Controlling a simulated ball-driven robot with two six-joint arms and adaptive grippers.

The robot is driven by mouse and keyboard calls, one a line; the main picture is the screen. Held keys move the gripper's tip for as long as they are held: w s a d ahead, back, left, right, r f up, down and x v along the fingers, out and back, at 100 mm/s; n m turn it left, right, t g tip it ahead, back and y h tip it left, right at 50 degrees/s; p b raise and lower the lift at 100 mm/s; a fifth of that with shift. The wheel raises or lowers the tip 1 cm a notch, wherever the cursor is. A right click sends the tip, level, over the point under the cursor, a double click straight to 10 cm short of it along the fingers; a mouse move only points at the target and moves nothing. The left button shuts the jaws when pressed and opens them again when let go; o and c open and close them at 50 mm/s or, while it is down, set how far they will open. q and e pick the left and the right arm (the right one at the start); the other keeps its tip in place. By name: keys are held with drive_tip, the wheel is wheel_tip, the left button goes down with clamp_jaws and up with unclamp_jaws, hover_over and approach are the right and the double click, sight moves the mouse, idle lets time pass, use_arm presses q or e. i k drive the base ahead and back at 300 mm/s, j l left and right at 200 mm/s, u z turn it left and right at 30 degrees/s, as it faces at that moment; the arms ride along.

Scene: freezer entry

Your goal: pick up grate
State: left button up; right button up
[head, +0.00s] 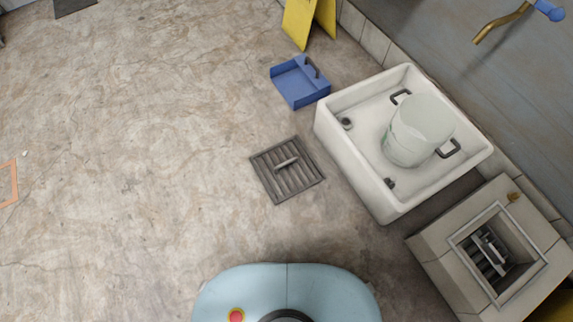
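A dark grey slatted grate (275,182) with a raised handle across its middle lies flat on the floor, ahead of my base and left of the white sink. A second slatted grate with a handle (479,260) shows inside the square opening of a tiled block at the lower right. Neither of my grippers is in the head view.
A white sink (360,170) holds a pale bucket (418,130). A blue dustpan-like tray (297,88) lies above the floor grate. A yellow floor sign (298,22) stands at the top. The tiled block (450,283) is lower right. The floor at left is mostly clear.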

sight(278, 167)
drive_tip(key=i+j+z, duration=0.35)
drive_tip(key=j, duration=0.3)
drive_tip(key=i+j+z, duration=0.15)
drive_tip(key=j, duration=0.2)
drive_tip(key=i+j+z, duration=0.2)
drive_tip(key=j, duration=0.15)
drive_tip(key=j+z, duration=0.15)
drive_tip(key=j, duration=0.2)
